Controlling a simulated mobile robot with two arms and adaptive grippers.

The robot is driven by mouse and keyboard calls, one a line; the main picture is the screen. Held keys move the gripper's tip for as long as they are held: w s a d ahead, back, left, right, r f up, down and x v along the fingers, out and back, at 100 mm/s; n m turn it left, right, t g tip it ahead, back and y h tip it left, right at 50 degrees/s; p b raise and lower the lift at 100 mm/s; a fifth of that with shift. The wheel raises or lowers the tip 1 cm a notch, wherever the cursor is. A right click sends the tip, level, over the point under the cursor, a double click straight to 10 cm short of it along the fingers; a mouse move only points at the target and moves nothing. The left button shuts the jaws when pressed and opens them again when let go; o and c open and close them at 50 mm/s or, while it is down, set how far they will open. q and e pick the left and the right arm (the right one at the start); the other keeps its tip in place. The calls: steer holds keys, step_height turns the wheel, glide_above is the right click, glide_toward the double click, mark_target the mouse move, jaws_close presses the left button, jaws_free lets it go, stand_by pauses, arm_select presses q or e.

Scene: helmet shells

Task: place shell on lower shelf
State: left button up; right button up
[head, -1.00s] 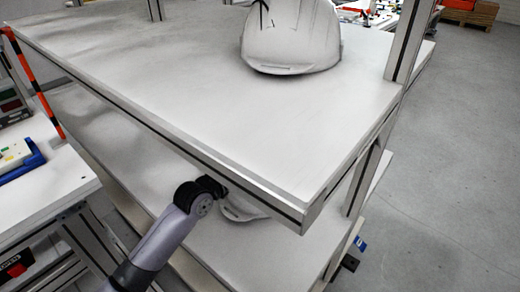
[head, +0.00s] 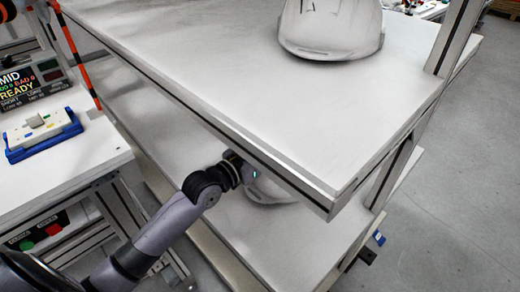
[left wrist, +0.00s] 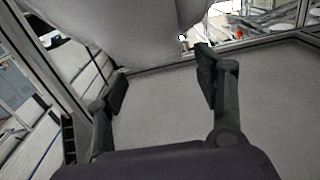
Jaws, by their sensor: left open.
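A white helmet shell (head: 270,191) is on the lower shelf (head: 290,245), partly hidden under the upper shelf's front edge. My left arm reaches in below that edge, with its wrist beside the shell; the fingertips are hidden in the head view. In the left wrist view my left gripper (left wrist: 162,80) is open, with its two fingers apart and nothing clamped between them. The pale shell (left wrist: 130,35) fills the top of that view, just beyond the fingertips. Whether a finger touches it I cannot tell. My right gripper is not in view.
Another white helmet shell (head: 330,28) stands on the upper shelf (head: 270,95), whose front edge overhangs my left arm. A side workbench (head: 60,180) at the left carries a blue-edged tray (head: 45,145) and a display. Open grey floor (head: 460,190) lies at the right.

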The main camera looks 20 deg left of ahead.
arm_select(q)
steer(key=v, duration=0.7)
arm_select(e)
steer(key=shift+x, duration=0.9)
arm_select(q)
steer(key=shift+s, duration=0.1)
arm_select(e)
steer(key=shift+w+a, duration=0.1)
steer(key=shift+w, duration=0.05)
